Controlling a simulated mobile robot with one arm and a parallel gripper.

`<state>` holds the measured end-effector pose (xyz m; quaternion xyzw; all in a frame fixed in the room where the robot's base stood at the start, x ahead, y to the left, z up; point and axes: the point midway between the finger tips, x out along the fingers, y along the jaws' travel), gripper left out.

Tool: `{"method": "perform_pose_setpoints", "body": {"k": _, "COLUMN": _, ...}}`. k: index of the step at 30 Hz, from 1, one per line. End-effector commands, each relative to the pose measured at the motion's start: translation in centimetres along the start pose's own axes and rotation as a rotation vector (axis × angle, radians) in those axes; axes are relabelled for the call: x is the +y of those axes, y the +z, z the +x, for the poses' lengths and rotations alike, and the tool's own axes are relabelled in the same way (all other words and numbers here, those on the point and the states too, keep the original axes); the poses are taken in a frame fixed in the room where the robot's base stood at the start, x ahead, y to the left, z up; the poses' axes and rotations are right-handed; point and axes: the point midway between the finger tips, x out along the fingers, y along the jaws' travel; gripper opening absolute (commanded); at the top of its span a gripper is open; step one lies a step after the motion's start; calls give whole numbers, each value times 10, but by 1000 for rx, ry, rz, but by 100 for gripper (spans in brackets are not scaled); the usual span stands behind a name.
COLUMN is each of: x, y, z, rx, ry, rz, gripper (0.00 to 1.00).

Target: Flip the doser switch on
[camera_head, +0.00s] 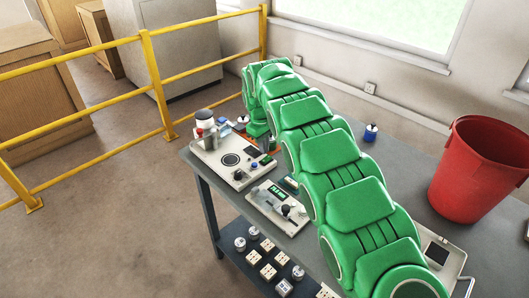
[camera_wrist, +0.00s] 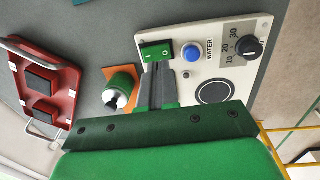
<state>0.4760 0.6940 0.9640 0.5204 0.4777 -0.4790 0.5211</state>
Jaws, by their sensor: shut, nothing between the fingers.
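The doser appears to be the white panel (camera_wrist: 225,72) marked WATER in the wrist view. It carries a green rocker switch (camera_wrist: 155,52) with I and O marks, a blue button (camera_wrist: 192,52) and a black dial. My gripper (camera_wrist: 162,70) is shut and empty, its fingertips just beside the near edge of the switch; I cannot tell whether they touch it. The rocker's tilt is unclear. In the head view the white panel (camera_head: 212,160) stands on the table's left end below my gripper (camera_head: 264,143), which is partly hidden by my arm.
A green cylinder (camera_wrist: 122,88) on an orange square and a red device (camera_wrist: 42,88) with a metal handle lie left of my fingers in the wrist view. In the head view a display unit (camera_head: 280,207) sits nearby and a red bin (camera_head: 480,170) stands at right.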

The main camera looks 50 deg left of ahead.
Motion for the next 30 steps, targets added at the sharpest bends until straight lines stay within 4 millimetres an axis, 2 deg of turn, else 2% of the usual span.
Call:
{"method": "perform_pose_setpoints", "body": {"k": 6, "x": 1, "y": -1, "z": -41, "rx": 4, "ry": 2, "rz": 0, "gripper": 0}}
{"method": "perform_pose_setpoints", "body": {"k": 15, "x": 0, "y": 0, "z": -79, "rx": 0, "ry": 0, "rz": 1, "gripper": 0}}
{"method": "perform_pose_setpoints", "body": {"k": 21, "x": 0, "y": 0, "z": -96, "rx": 1, "ry": 1, "rz": 1, "gripper": 0}}
{"method": "perform_pose_setpoints", "body": {"k": 30, "x": 0, "y": 1, "z": -104, "rx": 0, "ry": 1, "rz": 1, "gripper": 0}}
